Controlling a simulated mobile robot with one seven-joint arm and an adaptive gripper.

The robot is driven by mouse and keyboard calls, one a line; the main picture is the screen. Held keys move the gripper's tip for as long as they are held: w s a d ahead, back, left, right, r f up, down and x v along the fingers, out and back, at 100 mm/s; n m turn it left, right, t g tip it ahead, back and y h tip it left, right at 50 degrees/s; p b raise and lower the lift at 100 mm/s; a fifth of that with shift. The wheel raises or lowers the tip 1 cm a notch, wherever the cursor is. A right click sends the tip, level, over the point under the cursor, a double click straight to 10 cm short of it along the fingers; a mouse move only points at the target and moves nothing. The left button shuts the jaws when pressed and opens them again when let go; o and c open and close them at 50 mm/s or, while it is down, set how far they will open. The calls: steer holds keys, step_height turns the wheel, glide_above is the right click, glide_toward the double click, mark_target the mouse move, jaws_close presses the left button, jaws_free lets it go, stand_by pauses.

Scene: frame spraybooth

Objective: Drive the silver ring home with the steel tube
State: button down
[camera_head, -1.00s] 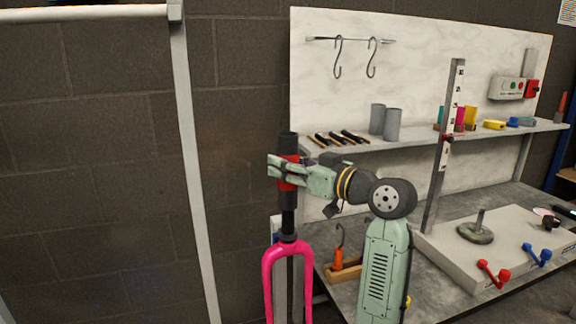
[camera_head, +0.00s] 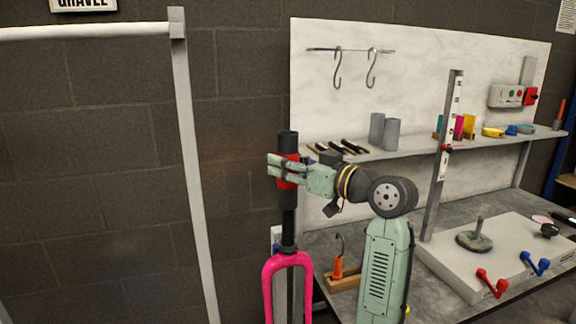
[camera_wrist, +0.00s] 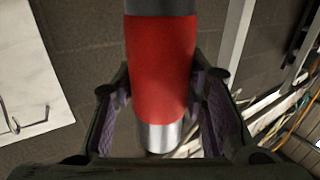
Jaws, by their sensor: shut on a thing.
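The steel tube (camera_head: 289,197) stands upright, dark in the head view with a red band around its middle. My gripper (camera_head: 281,171) is shut on it at the red band. In the wrist view the tube's red part (camera_wrist: 160,65) lies between my fingers (camera_wrist: 162,95), with a dark section above and a bright silver section below. The tube is over the thinner dark stem (camera_head: 288,230) of a pink fork (camera_head: 287,262). I cannot make out the silver ring; the spot around the fork crown is too small to tell.
A bench (camera_head: 430,290) stands to the right with a grey plate, red and blue handles and a wooden tray (camera_head: 343,283). A shelf (camera_head: 420,148) holds grey cylinders and tools. A ruled upright post (camera_head: 445,160) rises nearby. A white frame (camera_head: 190,150) stands left.

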mark_target(297, 148)
steer(key=shift+r+p, duration=1.2)
steer(key=shift+r, duration=0.7)
step_height(297, 148, up, 7)
steer(key=p, duration=0.5)
stand_by(0.4)
steer(key=shift+r+p, duration=1.45)
steer(key=shift+r, duration=0.7)
steer(key=s+d+b, duration=0.1)
steer(key=s+d, duration=0.1)
steer(key=s, duration=0.5)
steer(key=shift+s+d+b, duration=0.25)
steer(key=shift+s+b, duration=0.1)
steer(key=shift+b, duration=0.05)
